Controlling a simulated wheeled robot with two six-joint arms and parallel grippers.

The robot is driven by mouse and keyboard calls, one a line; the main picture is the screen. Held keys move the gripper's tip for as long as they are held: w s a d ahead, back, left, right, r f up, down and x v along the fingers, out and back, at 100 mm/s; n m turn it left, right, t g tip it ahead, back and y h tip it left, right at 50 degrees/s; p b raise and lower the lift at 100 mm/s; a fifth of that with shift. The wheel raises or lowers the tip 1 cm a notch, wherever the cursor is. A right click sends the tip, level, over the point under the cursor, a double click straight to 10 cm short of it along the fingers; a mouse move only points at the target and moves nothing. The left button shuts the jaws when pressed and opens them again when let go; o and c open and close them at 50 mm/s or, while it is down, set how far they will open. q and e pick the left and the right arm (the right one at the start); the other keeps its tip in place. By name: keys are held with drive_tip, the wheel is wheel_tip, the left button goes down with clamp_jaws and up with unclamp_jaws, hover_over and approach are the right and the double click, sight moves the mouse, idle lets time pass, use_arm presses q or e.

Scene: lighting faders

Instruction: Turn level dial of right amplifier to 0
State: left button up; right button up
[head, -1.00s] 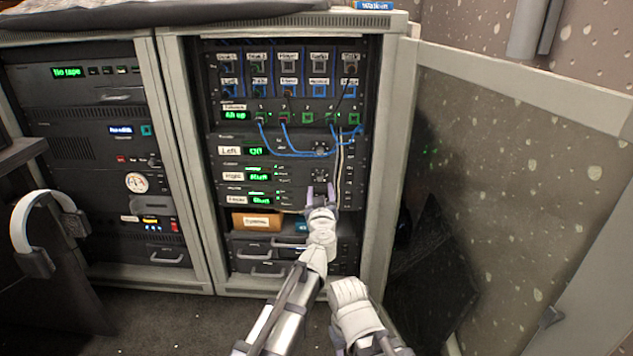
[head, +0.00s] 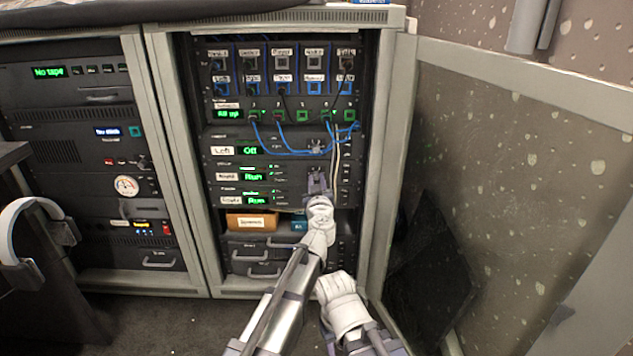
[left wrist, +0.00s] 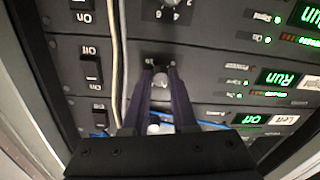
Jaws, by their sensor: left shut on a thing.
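The right amplifier (head: 290,187) is the middle of three stacked units, with a "Right" label and a green "Run" display (head: 256,176). My left gripper (head: 318,180) is at its level dial and hides most of it in the head view. In the left wrist view, which is upside down, the fingers (left wrist: 161,78) are shut on the level dial (left wrist: 160,82), one on each side. The dial's pointer and setting cannot be read. A white part of my right arm shows low in the head view, but its fingers do not show.
The left amplifier's dial (head: 316,147) is just above, under blue cables (head: 290,150). The lower amplifier's dial (left wrist: 168,12) shows in the wrist view. On/Off rocker switches (left wrist: 91,70) and a pale cable (left wrist: 117,60) are close beside. An open cabinet door (head: 500,160) stands to the right.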

use_arm(q)
clamp_jaws()
drive_tip(key=n, duration=0.5)
drive_tip(key=shift+p, duration=0.35)
drive_tip(key=n, duration=0.5)
drive_tip(key=shift+r+g, duration=0.1)
drive_tip(key=shift+g, duration=0.2)
drive_tip(key=n, duration=0.5)
drive_tip(key=shift+a+h+p, duration=0.1)
drive_tip(key=shift+h+p, duration=0.2)
drive_tip(key=shift+p, duration=0.1)
drive_tip(key=n, duration=0.5)
drive_tip(key=shift+n+h, duration=0.3)
drive_tip(key=shift+h, duration=0.1)
